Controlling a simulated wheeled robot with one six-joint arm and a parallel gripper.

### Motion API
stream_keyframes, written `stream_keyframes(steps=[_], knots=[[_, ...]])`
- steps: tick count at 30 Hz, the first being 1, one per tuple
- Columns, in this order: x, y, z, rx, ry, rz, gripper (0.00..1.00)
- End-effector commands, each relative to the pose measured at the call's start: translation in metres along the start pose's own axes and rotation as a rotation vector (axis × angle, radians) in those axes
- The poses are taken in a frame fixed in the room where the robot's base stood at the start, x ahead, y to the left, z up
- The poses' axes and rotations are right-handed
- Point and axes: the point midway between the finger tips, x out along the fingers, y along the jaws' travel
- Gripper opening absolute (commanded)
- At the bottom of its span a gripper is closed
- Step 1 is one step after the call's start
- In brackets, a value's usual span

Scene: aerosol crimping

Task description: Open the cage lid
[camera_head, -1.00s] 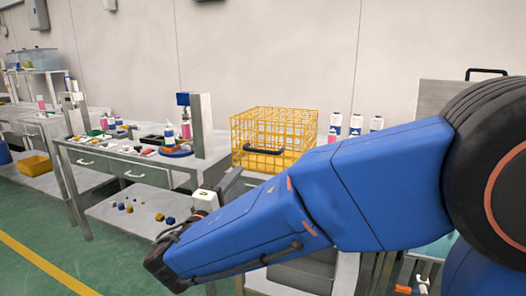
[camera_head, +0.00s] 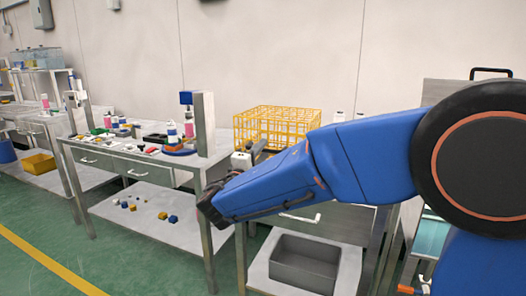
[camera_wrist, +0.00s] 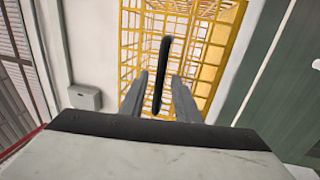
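The yellow wire cage (camera_head: 275,118) stands on a bench right of centre in the head view, its lower front hidden by my arm. Its top looks level and closed. In the wrist view the yellow bars (camera_wrist: 130,50) lie ahead, with a black handle (camera_wrist: 165,62) running upright in the picture. My gripper (camera_wrist: 162,76) is open, with its two grey fingers on either side of the handle and a small gap visible at each side. I cannot tell how deep the handle sits between them. In the head view my gripper (camera_head: 250,155) is small and partly hidden.
A bench (camera_head: 115,150) with bottles and small parts stands left of the cage, with a grey post (camera_head: 203,122) at its right end. White bottles show behind my arm, right of the cage. A grey bin (camera_head: 305,262) sits on the shelf below. The green floor at front left is clear.

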Motion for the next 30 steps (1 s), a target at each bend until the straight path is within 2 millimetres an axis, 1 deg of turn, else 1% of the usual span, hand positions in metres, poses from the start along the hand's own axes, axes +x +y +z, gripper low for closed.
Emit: stream_keyframes(steps=[3, 6, 14, 15, 17, 18, 25, 30], knots=[[0.009, 0.0, 0.001, 0.001, -0.002, 0.0, 0.29], [0.012, 0.001, 0.001, 0.001, -0.001, 0.0, 0.29], [0.012, 0.001, 0.0, 0.001, -0.001, 0.0, 0.29], [0.012, 0.0, 0.0, 0.001, -0.001, 0.0, 0.2], [0.012, 0.0, 0.0, 0.0, -0.001, 0.0, 0.06], [0.012, 0.0, 0.0, 0.0, 0.0, 0.0, 0.0], [0.012, 0.001, 0.0, 0.001, 0.0, -0.003, 0.0], [0.015, 0.011, 0.001, 0.003, -0.001, -0.032, 0.0]])
